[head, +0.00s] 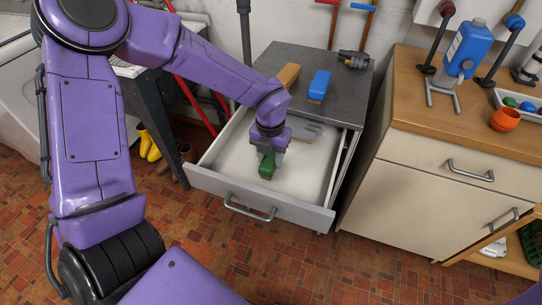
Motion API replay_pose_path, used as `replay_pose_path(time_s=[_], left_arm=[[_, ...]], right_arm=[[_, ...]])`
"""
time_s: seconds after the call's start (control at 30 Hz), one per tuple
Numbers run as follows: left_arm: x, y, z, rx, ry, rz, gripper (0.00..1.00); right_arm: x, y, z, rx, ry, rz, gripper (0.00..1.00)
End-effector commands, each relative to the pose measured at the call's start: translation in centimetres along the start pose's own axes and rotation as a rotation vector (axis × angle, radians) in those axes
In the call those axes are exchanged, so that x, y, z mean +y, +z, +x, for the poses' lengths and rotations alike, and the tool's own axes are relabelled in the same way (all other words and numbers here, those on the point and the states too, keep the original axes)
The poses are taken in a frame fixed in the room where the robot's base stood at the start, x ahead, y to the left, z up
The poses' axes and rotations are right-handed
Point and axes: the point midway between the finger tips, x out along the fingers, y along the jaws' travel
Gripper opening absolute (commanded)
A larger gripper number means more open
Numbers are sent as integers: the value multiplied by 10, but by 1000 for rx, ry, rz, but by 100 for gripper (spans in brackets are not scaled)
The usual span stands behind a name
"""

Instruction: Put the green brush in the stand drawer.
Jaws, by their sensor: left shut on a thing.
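The grey metal stand (338,105) has its top drawer (220,151) pulled out toward me. My left gripper (268,160) reaches down into the open drawer and is shut on the green brush (267,168). The brush is over the drawer's pale floor, toward its left front part. I cannot tell whether it touches the floor. The gripper and wrist hide part of the brush. A blue brush (320,86) and a tan brush (288,75) lie on the stand's top. My right gripper is out of view.
A grey flat item lies at the back of the drawer. A dark fitting (353,59) sits on the stand's top. A wooden-topped cabinet (418,150) stands to the right with a blue bottle (468,48) and an orange pot (504,120). Yellow boots (148,144) stand left.

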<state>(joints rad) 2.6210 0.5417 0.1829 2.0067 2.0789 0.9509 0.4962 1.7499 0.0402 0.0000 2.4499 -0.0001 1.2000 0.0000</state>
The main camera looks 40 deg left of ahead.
Motion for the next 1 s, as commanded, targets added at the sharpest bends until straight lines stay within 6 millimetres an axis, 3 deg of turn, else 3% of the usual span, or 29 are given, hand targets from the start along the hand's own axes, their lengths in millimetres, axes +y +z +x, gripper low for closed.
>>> replay_pose_path(time_s=[0.23, 0.27, 0.33, 0.7, 1.0], left_arm=[[0, 0, 3, 0, -1, -1, 9], [0, 0, 3, 0, 0, -1, 45], [0, 0, 2, 0, 0, -1, 68], [0, 0, -6, -2, -1, -1, 68], [0, 1, -79, -5, -3, -2, 68]], right_arm=[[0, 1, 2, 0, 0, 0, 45], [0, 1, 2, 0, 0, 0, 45], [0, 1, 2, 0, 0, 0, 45], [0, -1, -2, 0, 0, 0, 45], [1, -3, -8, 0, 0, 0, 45]])
